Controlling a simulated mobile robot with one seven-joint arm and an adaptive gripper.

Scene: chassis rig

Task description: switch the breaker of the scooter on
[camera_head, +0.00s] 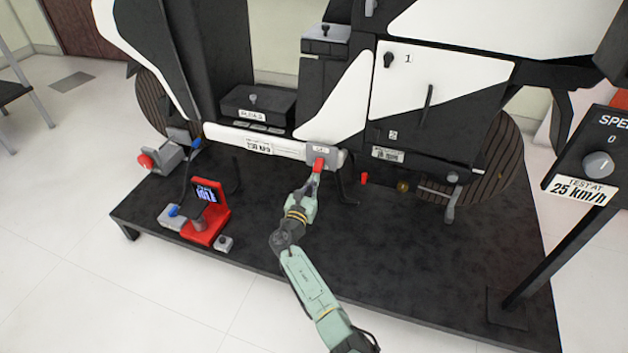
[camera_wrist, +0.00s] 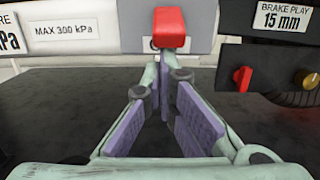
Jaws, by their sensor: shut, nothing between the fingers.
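The breaker (camera_head: 331,154) is a small grey box on the lower white side panel of the scooter (camera_head: 222,134). Its red lever (camera_head: 319,164) hangs at the front of the box. In the wrist view the red lever (camera_wrist: 170,30) is at the top centre, just past my fingertips. My gripper (camera_head: 315,179) is directly below and in front of the lever, with its fingers shut and empty. The wrist view shows the purple finger pads (camera_wrist: 167,75) converging toward the tips. I cannot tell whether the tips touch the lever.
The scooter stands on a black platform (camera_head: 400,270). A red stand with a display (camera_head: 208,215) is to the left of my arm. A speed dial panel (camera_head: 597,165) stands on a post at right. A small red knob (camera_wrist: 242,79) is right of the lever.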

